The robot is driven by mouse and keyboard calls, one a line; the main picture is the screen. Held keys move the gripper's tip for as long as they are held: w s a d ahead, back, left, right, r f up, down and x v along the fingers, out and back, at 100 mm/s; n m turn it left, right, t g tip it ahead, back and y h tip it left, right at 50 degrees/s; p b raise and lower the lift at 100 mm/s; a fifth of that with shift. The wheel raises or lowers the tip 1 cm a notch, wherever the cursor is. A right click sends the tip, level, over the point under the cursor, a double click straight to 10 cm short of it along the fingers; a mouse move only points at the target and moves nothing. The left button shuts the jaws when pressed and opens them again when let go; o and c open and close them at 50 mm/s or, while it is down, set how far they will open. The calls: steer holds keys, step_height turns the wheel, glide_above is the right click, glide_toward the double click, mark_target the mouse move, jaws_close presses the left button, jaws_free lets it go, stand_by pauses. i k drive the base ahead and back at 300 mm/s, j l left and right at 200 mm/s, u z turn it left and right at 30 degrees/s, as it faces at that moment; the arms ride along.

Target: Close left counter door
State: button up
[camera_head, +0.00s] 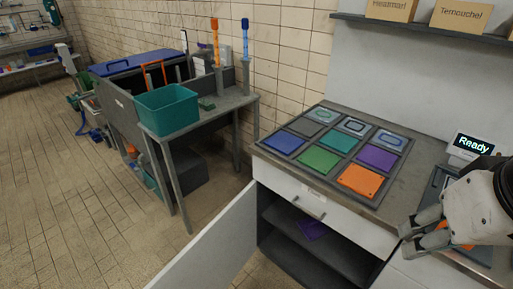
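The left counter door (212,248) is a light panel standing swung open, out to the left of the counter's lower cabinet. The dark cabinet interior (305,252) shows a shelf and a purple item (312,229). My gripper (406,241) is at the right, above the counter's front edge and well to the right of the door. Its two grey fingers are apart, with a gap between them. It is not touching the door, and part of the door is cut off at the bottom of the view.
The counter top (400,208) holds a panel of coloured squares (338,146). A closed drawer (316,209) with a handle sits above the opening. A "Ready" display (472,144) stands at right. A grey side table with a teal bin (168,109) stands left; floor between is clear.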

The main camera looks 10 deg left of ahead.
mark_target(215, 256)
steer(key=j+z, duration=0.2)
steer(key=j, duration=0.35)
steer(key=j+z, duration=0.25)
steer(key=j, duration=0.3)
steer(key=k+j+z, duration=0.2)
steer(key=j, duration=0.3)
steer(key=k+j, duration=0.1)
steer(key=j, duration=0.55)
steer(key=k+j, duration=0.1)
steer(key=j, duration=1.2)
steer(key=k+z, duration=0.05)
